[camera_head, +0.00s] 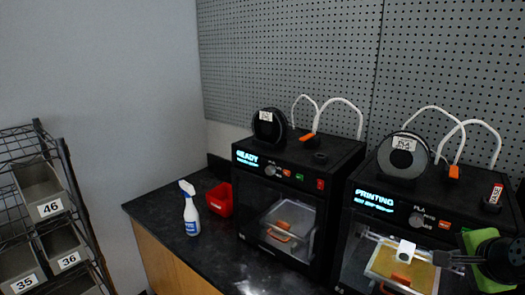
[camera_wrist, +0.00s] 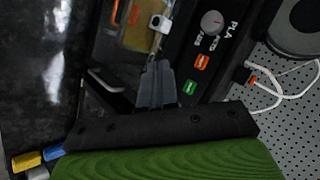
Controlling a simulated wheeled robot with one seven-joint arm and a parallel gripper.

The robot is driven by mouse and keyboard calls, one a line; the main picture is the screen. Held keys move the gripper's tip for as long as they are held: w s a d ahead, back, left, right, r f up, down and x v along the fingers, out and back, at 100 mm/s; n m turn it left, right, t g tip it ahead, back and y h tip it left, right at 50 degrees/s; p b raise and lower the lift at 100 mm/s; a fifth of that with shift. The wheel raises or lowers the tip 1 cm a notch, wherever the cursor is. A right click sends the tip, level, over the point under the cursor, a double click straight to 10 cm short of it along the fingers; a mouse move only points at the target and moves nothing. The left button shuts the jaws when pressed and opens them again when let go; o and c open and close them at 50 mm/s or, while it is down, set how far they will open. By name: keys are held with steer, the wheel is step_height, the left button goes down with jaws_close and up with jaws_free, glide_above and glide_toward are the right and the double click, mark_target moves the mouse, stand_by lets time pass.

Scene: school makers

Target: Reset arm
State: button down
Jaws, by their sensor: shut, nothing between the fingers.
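My gripper (camera_head: 440,258) is at the lower right of the head view, in front of the right 3D printer (camera_head: 350,225), whose display reads PRINTING. In the wrist view my gripper (camera_wrist: 157,72) has its dark fingers together and empty. They point at the front of a printer, beside its knob (camera_wrist: 212,23) and its orange and green buttons. I cannot tell whether the fingers touch the printer.
A second printer (camera_head: 262,170) reading READY stands to the left. A spray bottle (camera_head: 191,214) and a red bin (camera_head: 220,199) stand on the black counter (camera_head: 160,208). A wire rack (camera_head: 68,190) with numbered bins is at far left. The counter's front left is clear.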

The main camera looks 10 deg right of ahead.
steer(key=w+a+n+y, duration=0.2)
steer(key=a+n, duration=0.5)
steer(key=a, duration=0.8)
steer(key=s+a+f+n+g+y, duration=0.1)
steer(key=s+a+f+n, duration=0.2)
steer(key=s+a+n, duration=0.3)
steer(key=s+a+f+n+g+y, duration=0.1)
steer(key=s+a+f+n+g, duration=0.1)
steer(key=s+a+n, duration=0.4)
steer(key=s+a+f, duration=0.1)
steer(key=a, duration=0.2)
steer(key=shift+a+n, duration=0.35)
steer(key=shift+n, duration=0.05)
